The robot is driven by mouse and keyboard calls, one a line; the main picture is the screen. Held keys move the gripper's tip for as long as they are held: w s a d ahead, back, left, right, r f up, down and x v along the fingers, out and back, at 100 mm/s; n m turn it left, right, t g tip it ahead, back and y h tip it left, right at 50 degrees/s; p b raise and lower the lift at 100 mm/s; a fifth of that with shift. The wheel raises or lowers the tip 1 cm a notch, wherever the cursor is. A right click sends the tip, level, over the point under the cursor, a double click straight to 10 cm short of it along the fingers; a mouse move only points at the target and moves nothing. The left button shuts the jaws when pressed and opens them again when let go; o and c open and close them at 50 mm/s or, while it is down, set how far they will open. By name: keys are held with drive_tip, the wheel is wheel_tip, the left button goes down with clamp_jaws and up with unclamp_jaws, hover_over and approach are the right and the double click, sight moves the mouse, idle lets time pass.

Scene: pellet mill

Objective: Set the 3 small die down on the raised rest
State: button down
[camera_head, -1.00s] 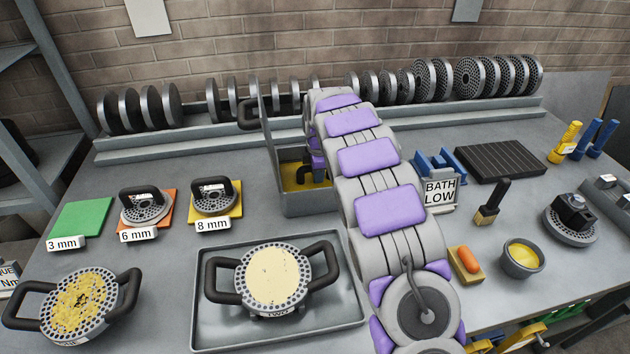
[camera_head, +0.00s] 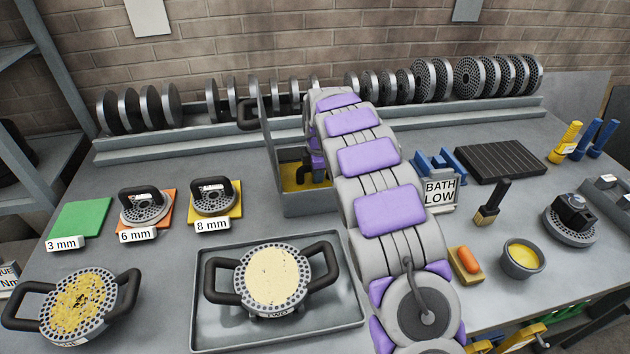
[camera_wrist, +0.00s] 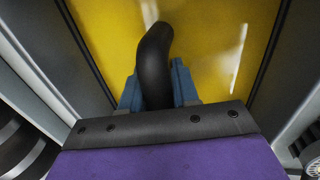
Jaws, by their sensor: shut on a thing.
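My gripper (camera_wrist: 158,92) is shut on a black curved handle (camera_wrist: 154,55), seen between its blue-grey fingers in the wrist view. The handle is over yellow liquid inside a grey open box (camera_head: 308,206). I take it as the handle of the 3 small die; the die's plate is not visible. In the head view, a dark handle (camera_head: 302,176) shows inside the box, and my arm hides most of the gripper. I cannot tell for sure which thing is the raised rest; a black slatted rack (camera_head: 500,161) lies at the back right, and blue blocks (camera_head: 432,166) stand right of my arm.
A green pad (camera_head: 80,219) labelled 3 mm is bare. Handled dies sit on the orange (camera_head: 167,207) and yellow (camera_head: 236,211) pads. A two-handled die (camera_head: 272,279) lies in a grey tray (camera_head: 215,330). A BATH LOW sign (camera_head: 440,192) stands right of my arm.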

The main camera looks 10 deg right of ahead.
drive_tip(key=shift+r, duration=0.2)
drive_tip(key=shift+r+p, duration=1.3)
drive_tip(key=shift+r, duration=2.15)
